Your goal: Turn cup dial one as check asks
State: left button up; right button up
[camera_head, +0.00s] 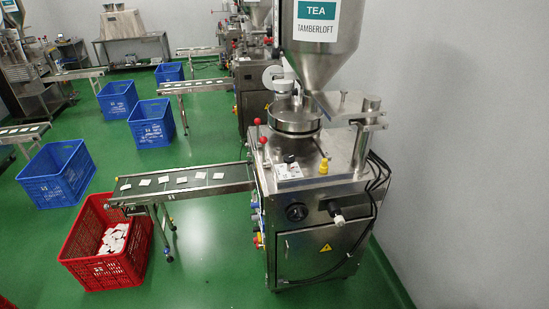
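The teabag packing machine (312,235) stands right of centre, a steel cabinet under a hopper (322,35) labelled TEA TAMBERLOFT. A round black dial (297,212) is on its front face. To its right a dark handle with a pale end (337,217) sticks out. I cannot tell which of these is cup dial one, and no dial setting is readable. A small white panel (288,170) with markings lies on the machine's top; its text is too small to read. Neither of my grippers is in view.
A conveyor (185,188) carrying several teabags runs left from the machine. A red crate (85,238) holding teabags stands at its end. Blue crates (55,172) and other machines are further back. Green floor is clear in front of the conveyor; a wall (470,150) closes the right.

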aim_at(289, 159)
jog(key=u, duration=0.2)
jog(key=i, duration=0.9)
jog(key=u, duration=0.75)
